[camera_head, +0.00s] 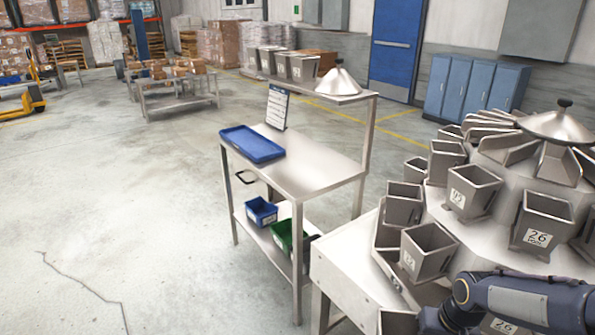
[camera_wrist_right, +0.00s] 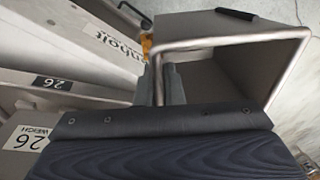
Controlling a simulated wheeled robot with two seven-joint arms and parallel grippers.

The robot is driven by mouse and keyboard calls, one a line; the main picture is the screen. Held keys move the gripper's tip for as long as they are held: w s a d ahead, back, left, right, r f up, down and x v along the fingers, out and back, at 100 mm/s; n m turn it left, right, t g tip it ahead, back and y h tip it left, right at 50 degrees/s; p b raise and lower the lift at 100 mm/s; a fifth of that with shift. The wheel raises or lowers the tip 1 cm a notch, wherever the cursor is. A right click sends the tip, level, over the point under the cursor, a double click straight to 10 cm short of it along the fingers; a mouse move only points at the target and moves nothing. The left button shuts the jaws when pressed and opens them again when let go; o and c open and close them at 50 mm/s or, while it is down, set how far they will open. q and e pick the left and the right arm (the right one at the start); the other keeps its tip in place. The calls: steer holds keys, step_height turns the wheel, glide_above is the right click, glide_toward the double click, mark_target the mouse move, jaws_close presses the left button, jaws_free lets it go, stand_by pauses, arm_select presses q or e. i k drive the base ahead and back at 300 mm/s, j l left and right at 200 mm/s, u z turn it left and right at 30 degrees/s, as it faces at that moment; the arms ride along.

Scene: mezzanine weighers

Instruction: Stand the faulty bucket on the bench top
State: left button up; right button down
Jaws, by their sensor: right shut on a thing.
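In the right wrist view a grey metal bucket (camera_wrist_right: 235,33) lies with its open mouth and bright square rim toward the camera. My right gripper (camera_wrist_right: 163,86) is shut on this bucket near its rim. A short black strip shows on the bucket's outer side. In the head view my right arm comes in at the lower right; its fingers are hidden, and I cannot tell which bucket they hold there. The steel bench top (camera_head: 305,175) is up and left of the arm, with a blue tray (camera_head: 252,144) on its far left part. My left gripper is out of view.
The weigher (camera_head: 480,235) with several buckets fills the right. A shelf (camera_head: 340,98) over the bench's back bears several buckets and a cone. A clipboard (camera_head: 277,107) stands at the bench's back. Blue (camera_head: 261,210) and green (camera_head: 283,235) bins sit below. The bench's near right is clear.

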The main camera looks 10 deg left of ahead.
mark_target(293, 174)
steer(key=i+j+u, duration=0.2)
steer(key=i+j, duration=0.15)
steer(key=i+j+u, duration=0.15)
steer(key=i+j, duration=0.15)
steer(key=i, duration=0.2)
steer(key=i+j+u, duration=0.2)
steer(key=i, duration=0.25)
steer(key=i+j+u, duration=0.15)
steer(key=i, duration=0.3)
steer(key=j, duration=0.1)
